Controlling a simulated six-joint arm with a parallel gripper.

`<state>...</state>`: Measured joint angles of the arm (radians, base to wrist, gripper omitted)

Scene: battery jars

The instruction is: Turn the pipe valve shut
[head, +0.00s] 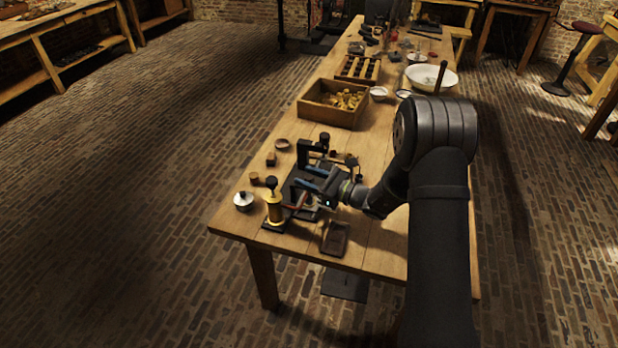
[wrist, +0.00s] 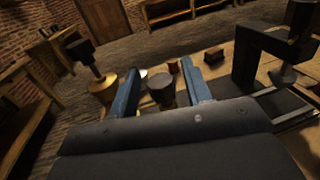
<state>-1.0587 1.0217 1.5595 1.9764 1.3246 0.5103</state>
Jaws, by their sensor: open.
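A brass upright fitting (head: 274,211) with a dark knob on top stands on a dark base at the near left of the table. It looks like the pipe valve, but I cannot be sure. It also shows left of the fingers in the wrist view (wrist: 103,90). My gripper (head: 303,177) has two blue fingers, apart and empty, to the right of the brass fitting and above a dark plate. In the wrist view a dark round knob (wrist: 161,88) appears between the fingers (wrist: 160,68); whether they touch it, I cannot tell.
A black clamp frame (head: 305,153) stands just behind my gripper. A lidded silver jar (head: 243,202) is near the left edge. A brown tray (head: 335,239) lies in front. A wooden box (head: 325,117) of brass parts sits farther back, with small wooden blocks (head: 271,159) nearer.

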